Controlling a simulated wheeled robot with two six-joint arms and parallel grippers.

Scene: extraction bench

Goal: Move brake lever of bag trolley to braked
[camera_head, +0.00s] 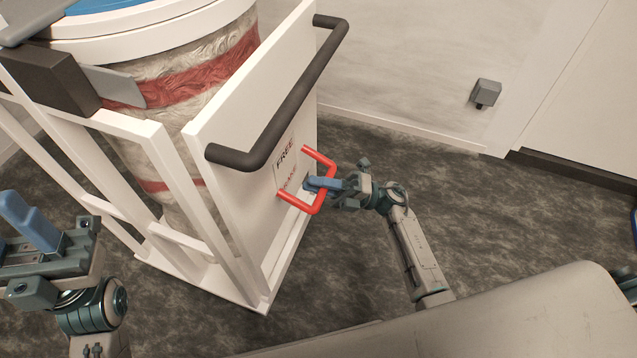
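The bag trolley (225,125) stands at the left, with a white end panel and a black push handle. Its red brake lever (322,207) is a U-shaped bar sticking out from the panel. A label (287,165) beside it reads "FREE" at the top; the lower red word is partly hidden by the lever. My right gripper (316,184) is at the lever's outer crossbar, its blue fingers closed across it and hiding that part.
A large wrapped bag (175,85) with red bands sits in the trolley frame. A pale surface (520,310) fills the lower right. A small grey box (486,93) is on the wall.

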